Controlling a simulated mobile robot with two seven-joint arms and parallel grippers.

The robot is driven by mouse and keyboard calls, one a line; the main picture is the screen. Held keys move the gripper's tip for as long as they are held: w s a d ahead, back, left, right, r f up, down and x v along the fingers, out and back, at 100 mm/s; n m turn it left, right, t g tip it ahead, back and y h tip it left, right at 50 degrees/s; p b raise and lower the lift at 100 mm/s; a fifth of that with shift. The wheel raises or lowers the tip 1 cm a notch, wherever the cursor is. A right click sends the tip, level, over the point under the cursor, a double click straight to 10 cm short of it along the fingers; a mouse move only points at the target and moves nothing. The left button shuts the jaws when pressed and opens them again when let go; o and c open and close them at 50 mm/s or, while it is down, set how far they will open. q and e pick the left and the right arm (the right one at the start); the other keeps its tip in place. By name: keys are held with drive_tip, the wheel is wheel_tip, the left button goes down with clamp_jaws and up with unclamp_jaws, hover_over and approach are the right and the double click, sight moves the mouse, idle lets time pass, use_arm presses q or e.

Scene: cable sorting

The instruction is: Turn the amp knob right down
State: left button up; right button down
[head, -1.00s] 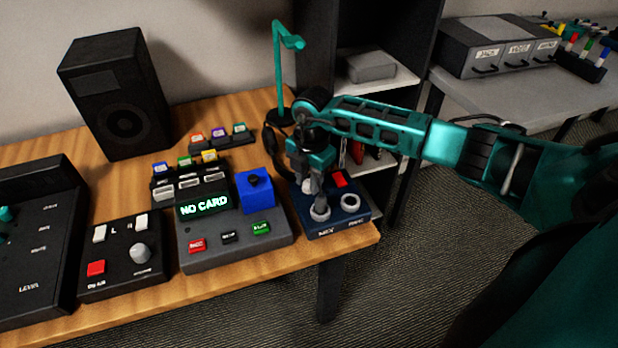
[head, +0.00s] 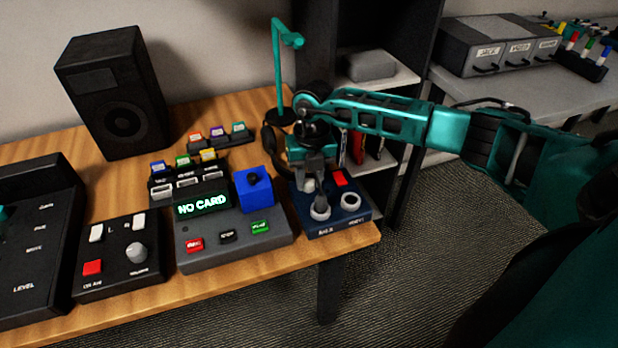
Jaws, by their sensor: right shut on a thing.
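The amp is a dark blue box (head: 338,222) at the front right corner of the wooden table. Its top carries a red button (head: 340,179), a pale ring (head: 351,201) at the right and a second pale ring (head: 320,212) at the front left. A small grey knob (head: 309,185) shows at the left, close behind the front left ring. My right gripper (head: 317,193) points down over the amp's left part and is shut on the knob. Its fingers partly hide the knob, so its setting cannot be read. My left gripper is not in view.
A grey console (head: 235,247) reading NO CARD, with a blue block (head: 254,190), stands just left of the amp. A teal stand (head: 279,75) with headphones is behind. A switch box (head: 122,265) and a speaker (head: 115,95) are further left. The table ends right of the amp.

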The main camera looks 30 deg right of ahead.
sight(311, 180)
drive_tip(key=n, duration=0.2)
drive_tip(key=shift+w+n+b, duration=0.1)
drive_tip(key=shift+n+b, duration=0.2)
drive_tip(key=shift+n, duration=0.1)
drive_tip(key=n, duration=0.2)
drive_tip(key=shift+n+b, duration=0.3)
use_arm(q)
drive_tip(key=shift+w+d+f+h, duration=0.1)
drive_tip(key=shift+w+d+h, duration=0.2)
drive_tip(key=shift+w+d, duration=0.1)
use_arm(e)
drive_tip(key=shift+n, duration=0.5)
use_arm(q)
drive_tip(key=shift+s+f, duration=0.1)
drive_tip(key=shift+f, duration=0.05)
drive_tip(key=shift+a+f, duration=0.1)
use_arm(e)
drive_tip(key=c, duration=0.8)
unclamp_jaws()
use_arm(q)
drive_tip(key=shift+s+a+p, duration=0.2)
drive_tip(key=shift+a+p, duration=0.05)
drive_tip(key=shift+p, duration=0.05)
use_arm(e)
drive_tip(key=r, duration=1.3)
drive_tip(key=shift+d, duration=0.3)
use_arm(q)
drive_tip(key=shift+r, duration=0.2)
